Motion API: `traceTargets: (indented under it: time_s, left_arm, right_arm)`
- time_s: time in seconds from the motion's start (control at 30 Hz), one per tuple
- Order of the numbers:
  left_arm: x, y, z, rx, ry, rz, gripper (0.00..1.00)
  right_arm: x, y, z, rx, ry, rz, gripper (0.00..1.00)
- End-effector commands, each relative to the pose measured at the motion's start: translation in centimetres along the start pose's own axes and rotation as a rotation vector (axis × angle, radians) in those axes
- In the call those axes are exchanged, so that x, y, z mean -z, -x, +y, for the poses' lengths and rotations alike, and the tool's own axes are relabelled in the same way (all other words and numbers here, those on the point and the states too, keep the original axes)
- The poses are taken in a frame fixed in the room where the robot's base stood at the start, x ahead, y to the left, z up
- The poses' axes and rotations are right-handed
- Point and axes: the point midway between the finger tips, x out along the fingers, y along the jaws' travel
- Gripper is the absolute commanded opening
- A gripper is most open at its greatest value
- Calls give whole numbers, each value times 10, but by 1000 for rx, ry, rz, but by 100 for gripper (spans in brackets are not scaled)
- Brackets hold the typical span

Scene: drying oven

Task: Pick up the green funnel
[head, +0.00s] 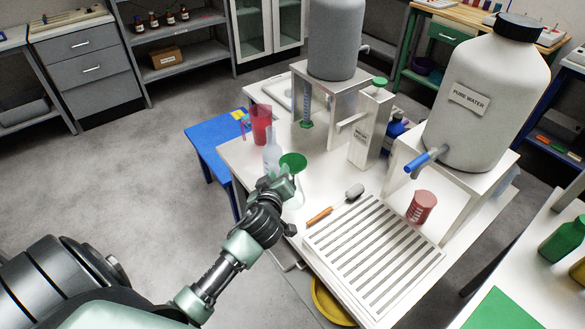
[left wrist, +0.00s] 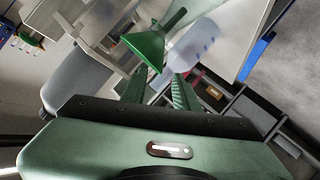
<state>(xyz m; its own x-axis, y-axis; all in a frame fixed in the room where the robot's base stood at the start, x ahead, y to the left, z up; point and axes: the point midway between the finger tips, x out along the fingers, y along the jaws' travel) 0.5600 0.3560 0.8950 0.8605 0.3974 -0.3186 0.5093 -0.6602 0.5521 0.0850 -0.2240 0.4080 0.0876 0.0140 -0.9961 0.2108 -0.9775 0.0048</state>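The green funnel (head: 293,161) is on the left side of the white bench, right of a clear bottle (head: 271,154), in the head view. Its wide mouth faces up, and its lower part is partly hidden by my left gripper (head: 284,184). In the left wrist view the funnel (left wrist: 146,48) shows just past the fingertips, with its stem pointing to the upper right. My left gripper (left wrist: 158,78) is open, with a gap between its fingers and nothing clearly held. I cannot tell whether a finger touches the funnel. My right gripper is not in view.
A red cup (head: 261,128) stands behind the bottle. A brush with an orange handle (head: 320,216) and a slatted drain tray (head: 375,262) lie to the right. A white dispenser column (head: 368,130) and a pure water tank (head: 485,100) stand behind.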

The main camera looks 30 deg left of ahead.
Motion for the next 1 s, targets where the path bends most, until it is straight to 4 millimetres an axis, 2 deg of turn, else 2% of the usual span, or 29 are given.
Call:
traceTargets:
  time_s: [0.2,0.33,0.67,0.77,0.8,1.0]
  left_arm:
    - [3,-27,1,1,-5,0,30]
    - [0,-43,0,1,-5,-1,30]
    - [-1,-49,-1,1,-2,-2,30]
    - [-1,-49,-1,1,-2,-2,5]
    - [-1,-49,-1,1,-2,-3,0]
    - [-1,-49,-1,2,-2,-3,0]
  right_arm:
    - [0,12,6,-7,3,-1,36]
    - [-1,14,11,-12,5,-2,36]
    - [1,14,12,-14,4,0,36]
    - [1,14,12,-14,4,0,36]
    - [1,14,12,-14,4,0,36]
    - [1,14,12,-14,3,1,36]
